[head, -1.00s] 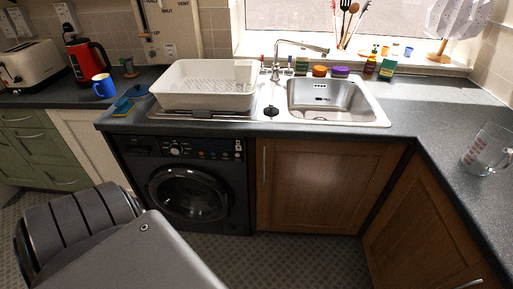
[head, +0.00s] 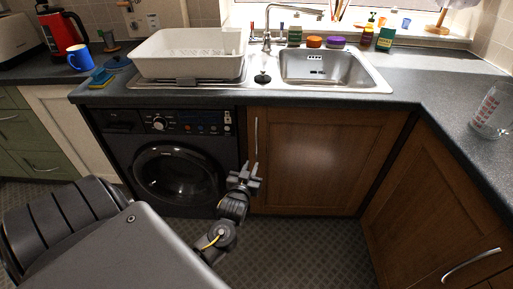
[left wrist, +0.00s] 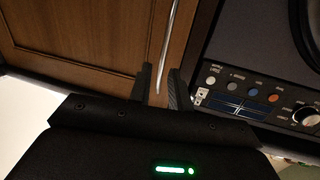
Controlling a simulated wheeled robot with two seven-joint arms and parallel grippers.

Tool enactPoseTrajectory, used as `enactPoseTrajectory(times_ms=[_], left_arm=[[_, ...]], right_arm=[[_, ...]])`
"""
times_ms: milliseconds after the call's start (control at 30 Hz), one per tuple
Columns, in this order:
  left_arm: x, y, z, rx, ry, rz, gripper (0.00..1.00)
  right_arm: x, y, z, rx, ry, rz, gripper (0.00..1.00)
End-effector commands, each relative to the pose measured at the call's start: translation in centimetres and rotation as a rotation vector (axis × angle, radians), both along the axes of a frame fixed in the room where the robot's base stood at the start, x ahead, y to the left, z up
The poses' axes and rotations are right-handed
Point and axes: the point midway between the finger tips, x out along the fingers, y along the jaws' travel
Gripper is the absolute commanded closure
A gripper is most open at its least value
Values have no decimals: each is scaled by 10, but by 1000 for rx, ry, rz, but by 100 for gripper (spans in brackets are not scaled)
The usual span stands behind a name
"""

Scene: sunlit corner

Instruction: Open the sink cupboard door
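The sink cupboard door (head: 325,160) is brown wood under the sink and looks closed. Its vertical metal handle (head: 257,138) is near the door's left edge. My left gripper (head: 246,170) is in front of the handle's lower end. In the left wrist view, the two dark fingers (left wrist: 160,88) are apart, and the handle (left wrist: 171,40) runs down into the gap between them. I cannot tell whether they touch it. The door panel (left wrist: 90,30) fills the upper left of that view. My right gripper is not in view.
A black washing machine (head: 175,165) stands left of the door; its control panel (left wrist: 245,90) is close in the left wrist view. Another wooden cupboard (head: 430,205) angles off to the right. The worktop (head: 440,110) overhangs the doors. Patterned floor (head: 300,245) in front is clear.

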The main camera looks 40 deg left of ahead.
Motion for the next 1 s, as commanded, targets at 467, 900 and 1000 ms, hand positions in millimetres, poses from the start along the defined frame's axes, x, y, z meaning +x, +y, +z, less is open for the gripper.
enactPoseTrajectory(times_ms=[467,900,1000], left_arm=[[17,15,37,-5,-93,26,80],[84,48,36,-6,-91,25,80],[91,52,36,-5,-90,26,80]], right_arm=[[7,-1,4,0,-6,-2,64],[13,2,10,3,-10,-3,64],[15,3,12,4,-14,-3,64]])
